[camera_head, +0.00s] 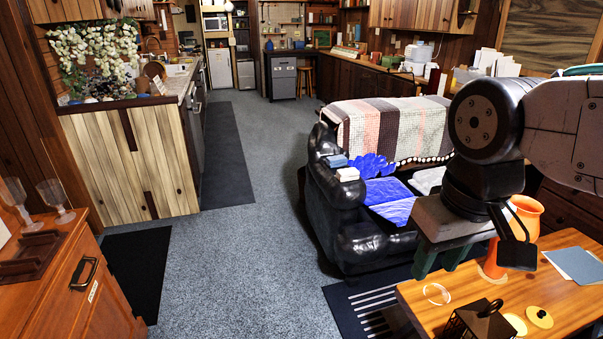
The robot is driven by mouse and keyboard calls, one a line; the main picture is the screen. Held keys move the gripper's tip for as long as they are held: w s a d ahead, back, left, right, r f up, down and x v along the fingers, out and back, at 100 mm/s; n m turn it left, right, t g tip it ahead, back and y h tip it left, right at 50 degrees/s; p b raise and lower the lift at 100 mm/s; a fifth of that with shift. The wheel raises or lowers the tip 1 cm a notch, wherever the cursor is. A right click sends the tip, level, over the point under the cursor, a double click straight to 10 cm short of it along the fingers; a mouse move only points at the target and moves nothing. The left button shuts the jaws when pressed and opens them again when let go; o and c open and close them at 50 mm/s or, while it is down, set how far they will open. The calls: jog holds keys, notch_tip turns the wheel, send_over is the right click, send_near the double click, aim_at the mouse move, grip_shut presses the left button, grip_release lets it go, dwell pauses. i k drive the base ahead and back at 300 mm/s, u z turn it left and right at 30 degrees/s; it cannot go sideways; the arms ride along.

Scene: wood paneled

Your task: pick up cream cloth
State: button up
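A small folded cream cloth (347,174) lies on the near left armrest of the black leather sofa (330,225). A folded blue-grey cloth (337,161) lies right behind it, close against it. My gripper (441,262) hangs at the right, in front of the sofa and near the left edge of the wooden table. Its two dark green fingers point down and look spread apart, with nothing seen between them. The gripper is to the right of the cream cloth and well apart from it.
The wooden table (460,290) holds an orange vase (527,214), a dark lantern (478,321), a clear ring and yellow discs. Blue cushions (385,190) and a striped blanket (390,128) are on the sofa. Grey carpet (245,250) left of the sofa is clear.

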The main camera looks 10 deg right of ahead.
aim_at(352, 175)
jog(key=u, duration=0.7)
jog(key=i, duration=2.35)
jog(key=z, duration=1.15)
jog(key=i, duration=1.1)
jog(key=z, duration=0.25)
